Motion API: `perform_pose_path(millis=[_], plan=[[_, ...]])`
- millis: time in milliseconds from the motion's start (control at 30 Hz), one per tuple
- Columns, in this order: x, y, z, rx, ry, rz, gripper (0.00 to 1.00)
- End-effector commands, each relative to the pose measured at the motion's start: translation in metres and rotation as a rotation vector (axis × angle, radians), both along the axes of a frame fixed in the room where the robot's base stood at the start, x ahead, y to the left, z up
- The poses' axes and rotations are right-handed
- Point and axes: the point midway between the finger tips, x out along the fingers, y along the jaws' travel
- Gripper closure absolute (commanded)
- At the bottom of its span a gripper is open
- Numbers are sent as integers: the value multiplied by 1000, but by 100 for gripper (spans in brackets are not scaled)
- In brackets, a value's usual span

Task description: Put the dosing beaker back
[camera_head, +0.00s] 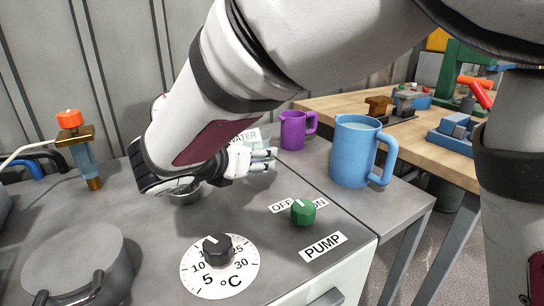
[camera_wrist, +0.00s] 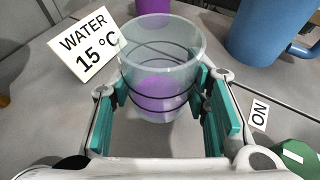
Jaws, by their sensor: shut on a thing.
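The dosing beaker (camera_wrist: 160,62) is a clear, open-topped cup with dark rings, seen upright in the wrist view. My gripper (camera_wrist: 161,98) has its green finger pads on either side of the beaker and is shut on it. I cannot tell whether the beaker's base touches the surface.
A "WATER 15 °C" card (camera_wrist: 88,45) stands left of the beaker. A purple mug (camera_head: 292,130) and a blue jug (camera_head: 352,152) stand behind and right. A green pump knob (camera_head: 303,211) and black temperature dial (camera_head: 217,250) are in front. A wooden table (camera_head: 335,105) lies beyond.

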Motion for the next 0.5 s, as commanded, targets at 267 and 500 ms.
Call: perform_pose_path(millis=[267,500], plan=[[0,0,-43,-2,2,1,89],[0,0,-45,0,0,0,89]])
